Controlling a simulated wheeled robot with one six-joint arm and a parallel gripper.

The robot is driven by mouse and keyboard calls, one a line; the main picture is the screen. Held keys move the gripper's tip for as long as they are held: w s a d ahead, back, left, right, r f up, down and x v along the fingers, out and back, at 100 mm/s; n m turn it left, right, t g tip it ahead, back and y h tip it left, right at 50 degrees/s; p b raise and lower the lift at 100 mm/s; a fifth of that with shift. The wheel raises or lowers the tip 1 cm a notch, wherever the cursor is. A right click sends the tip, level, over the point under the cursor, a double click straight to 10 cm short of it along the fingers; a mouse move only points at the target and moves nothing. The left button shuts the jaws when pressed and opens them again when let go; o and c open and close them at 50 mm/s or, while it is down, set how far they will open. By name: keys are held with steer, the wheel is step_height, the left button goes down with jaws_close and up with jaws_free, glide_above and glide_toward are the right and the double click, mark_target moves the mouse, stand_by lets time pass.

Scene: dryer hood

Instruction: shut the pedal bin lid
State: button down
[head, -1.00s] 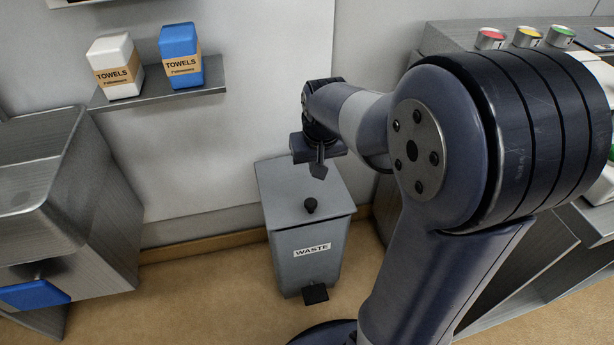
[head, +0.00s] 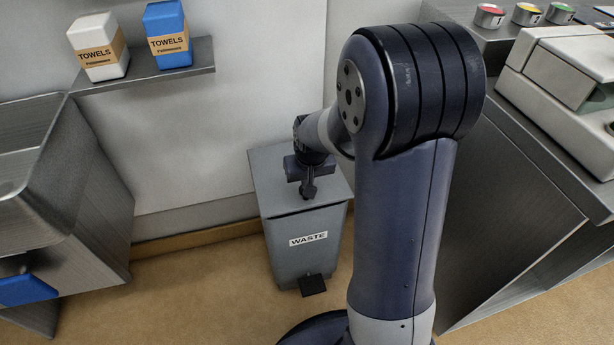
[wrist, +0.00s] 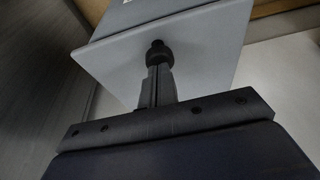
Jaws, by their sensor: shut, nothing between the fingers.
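The grey pedal bin (head: 305,245) stands on the floor against the wall, with a WASTE label on its front and a black pedal (head: 312,285) at its foot. Its lid (head: 272,172) lies down flat over the body, with no clear gap at the front edge. My gripper (head: 308,192) is shut and empty, pointing down over the lid's front part. In the wrist view, the fingertips (wrist: 157,72) are at the black lid knob (wrist: 157,48), touching or very close to it. In the head view my gripper hides the knob.
A steel sink (head: 60,190) stands at left and a steel counter (head: 530,200) at right. A shelf (head: 145,75) with a white and a blue towel box is on the wall above. The floor in front of the bin is clear.

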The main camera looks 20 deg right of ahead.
steer(key=shift+s+f+b, duration=0.3)
steer(key=shift+f+b, duration=0.35)
steer(key=shift+f, duration=0.3)
steer(key=shift+s+f, duration=0.1)
steer(key=shift+f, duration=0.2)
steer(key=shift+s, duration=0.1)
steer(key=shift+r, duration=0.15)
steer(key=shift+r+p, duration=0.35)
step_height(320, 180, up, 4)
steer(key=p, duration=0.3)
steer(key=p+v, duration=0.2)
steer(key=v, duration=0.7)
steer(key=shift+s+r, duration=0.15)
steer(key=shift+s, duration=0.15)
